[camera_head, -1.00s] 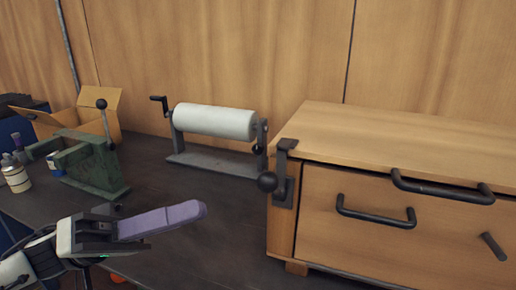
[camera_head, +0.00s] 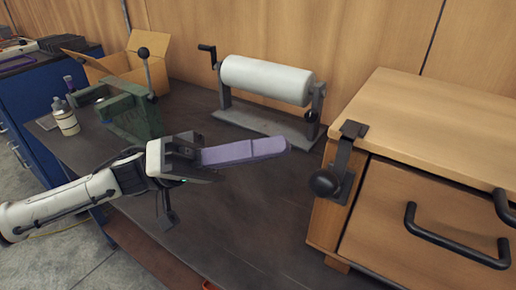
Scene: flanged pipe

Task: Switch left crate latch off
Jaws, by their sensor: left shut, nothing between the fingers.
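The wooden crate (camera_head: 375,215) stands at the right of the dark table. Its left latch (camera_head: 340,165) is a dark metal piece on the crate's left front corner, hooked over the lid's edge, with a round black knob (camera_head: 324,183) at its lower end. My left gripper (camera_head: 286,146) comes in from the left with its purple fingers shut and empty. It points right toward the latch, with a gap between the fingertips and the knob. My right gripper is not in view.
A white roll on a stand (camera_head: 266,82) is at the back, behind my left gripper. A green press (camera_head: 131,110), a cardboard box (camera_head: 140,62) and a bottle (camera_head: 65,116) are at the left. Black handles (camera_head: 452,243) stick out from the crate's front. Table between gripper and crate is clear.

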